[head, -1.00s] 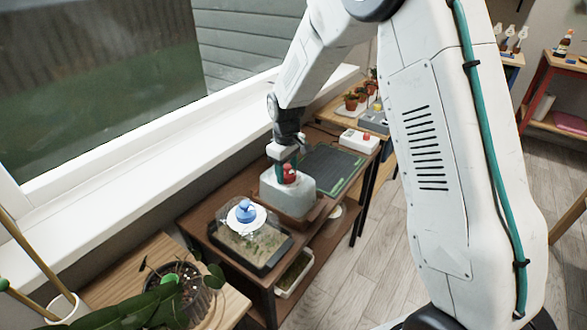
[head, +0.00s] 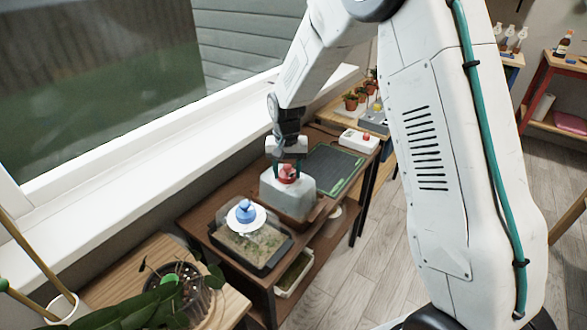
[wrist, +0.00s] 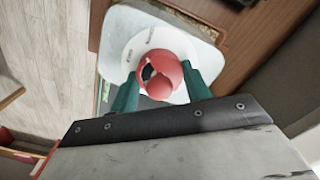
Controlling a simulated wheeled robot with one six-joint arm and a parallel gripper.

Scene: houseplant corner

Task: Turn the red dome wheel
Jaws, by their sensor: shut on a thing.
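The red dome wheel (wrist: 163,70) sits on top of a frosted clear dome (head: 283,196) on the brown table. In the wrist view a white dial plate with small dark marks shows around the wheel. My gripper (wrist: 165,88) has its two green fingers on either side of the red wheel, shut on it from above. In the head view my gripper (head: 288,170) stands over the dome, and the wheel shows only partly between the fingers.
A second dome with a blue wheel (head: 245,211) stands over a seedling tray just in front. A dark green-edged mat (head: 331,168) lies behind, with a white box (head: 358,141) with a red button beyond. The window sill (head: 165,150) runs along the left.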

